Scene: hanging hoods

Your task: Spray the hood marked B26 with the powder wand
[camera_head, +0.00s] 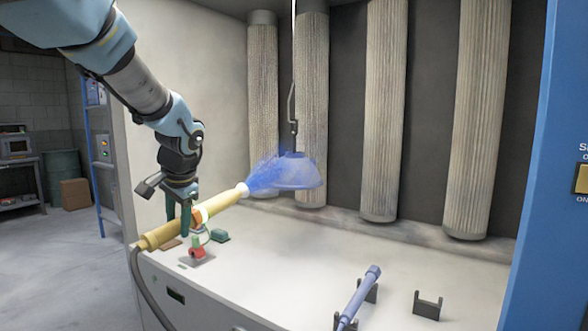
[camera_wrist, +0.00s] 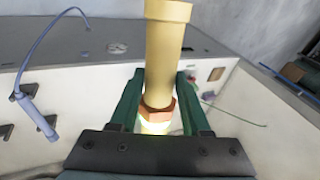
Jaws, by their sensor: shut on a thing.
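My gripper (camera_head: 186,217) is shut on the yellow powder wand (camera_head: 217,203), which also fills the middle of the wrist view (camera_wrist: 167,55) between the green fingers. The wand slants up to the right, and its pale nozzle points at the hanging hood (camera_head: 293,175). A blue powder cloud (camera_head: 265,172) leaves the nozzle and reaches the hood's left side. The hood hangs upright from a hook and rod, and looks blue. No marking can be read on it.
A blue-grey wand (camera_head: 358,297) rests in a dark cradle at the front right, beside an empty black holder (camera_head: 428,306). A red fitting (camera_head: 197,249) and a green block (camera_head: 220,236) are below my gripper. Tall pleated filters (camera_head: 384,110) line the booth's back.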

